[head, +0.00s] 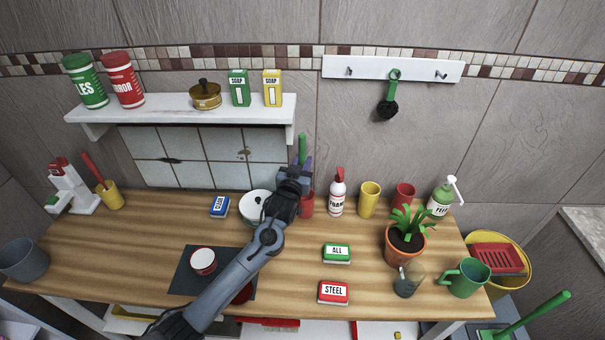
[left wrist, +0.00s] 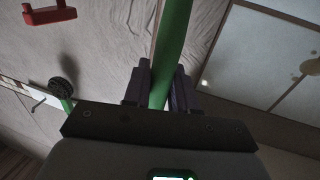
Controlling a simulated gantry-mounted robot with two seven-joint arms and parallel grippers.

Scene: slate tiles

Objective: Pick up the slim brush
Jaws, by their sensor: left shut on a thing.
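The slim brush shows as an upright green handle (head: 302,146) at the back of the counter. My left gripper (head: 297,174) is around the handle, in front of the tiled wall panel. In the left wrist view the green handle (left wrist: 174,45) passes between the two dark fingers of the gripper (left wrist: 162,88), which are shut on it. A red cup (head: 307,204) stands just below the gripper. The brush's lower end is hidden, so I cannot tell if it is inside the cup. My right gripper is not in view.
A white bowl (head: 252,205) is close to the left of my gripper. A foam bottle (head: 337,194) and a yellow cup (head: 369,200) stand to the right. A shelf (head: 185,108) with jars and soap boxes hangs above left. Another brush with a red handle (head: 93,168) stands at the far left.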

